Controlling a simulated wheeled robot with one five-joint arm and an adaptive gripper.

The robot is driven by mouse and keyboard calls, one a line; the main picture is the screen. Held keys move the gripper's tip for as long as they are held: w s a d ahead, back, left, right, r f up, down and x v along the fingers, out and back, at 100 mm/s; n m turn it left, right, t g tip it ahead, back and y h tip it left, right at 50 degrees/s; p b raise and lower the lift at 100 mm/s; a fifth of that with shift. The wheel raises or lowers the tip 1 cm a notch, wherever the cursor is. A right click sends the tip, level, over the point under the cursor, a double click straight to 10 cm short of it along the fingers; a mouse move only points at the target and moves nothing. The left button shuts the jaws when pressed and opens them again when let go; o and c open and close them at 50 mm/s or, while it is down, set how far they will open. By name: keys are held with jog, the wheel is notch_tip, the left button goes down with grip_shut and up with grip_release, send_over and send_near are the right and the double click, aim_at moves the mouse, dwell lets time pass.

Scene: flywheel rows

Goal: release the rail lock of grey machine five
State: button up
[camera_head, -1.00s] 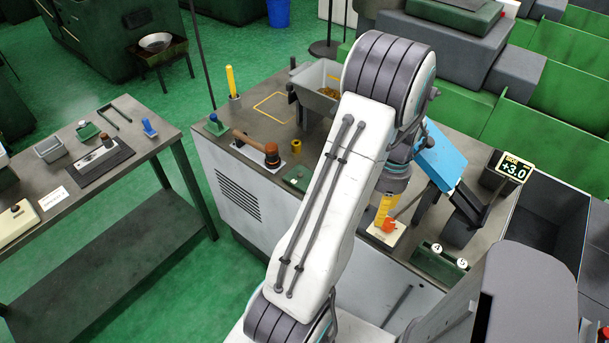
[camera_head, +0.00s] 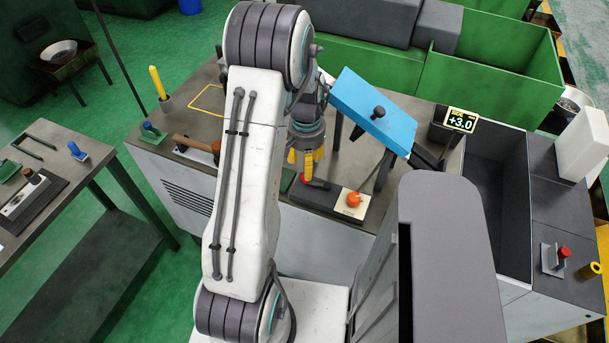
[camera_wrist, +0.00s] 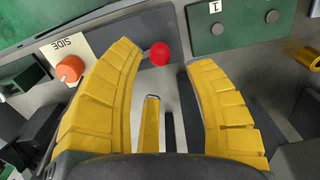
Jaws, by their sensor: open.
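The grey machine (camera_head: 290,235) stands in front of me in the head view; no number five shows on it. My gripper (camera_head: 305,165) is over its bench top, partly hidden by my arm. In the wrist view my gripper (camera_wrist: 164,56) is open, with its two yellow fingers apart. A red knob (camera_wrist: 160,53) shows between the fingertips, nearer the left one. I cannot tell whether a finger touches it. The red part (camera_head: 316,184) also shows below the fingers in the head view. Which part is the rail lock is not clear.
An orange knob (camera_head: 353,199) sits on a cream plate right of my gripper, marked SIDE in the wrist view. A blue panel (camera_head: 375,110), a display reading +3.0 (camera_head: 461,120) and a dark open bin (camera_head: 497,205) stand further right. A green plate (camera_wrist: 240,22) has dark buttons.

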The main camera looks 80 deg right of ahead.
jog(key=shift+f+p, duration=0.4)
jog(key=shift+f, duration=2.65)
jog(key=shift+c, duration=0.3)
grip_shut()
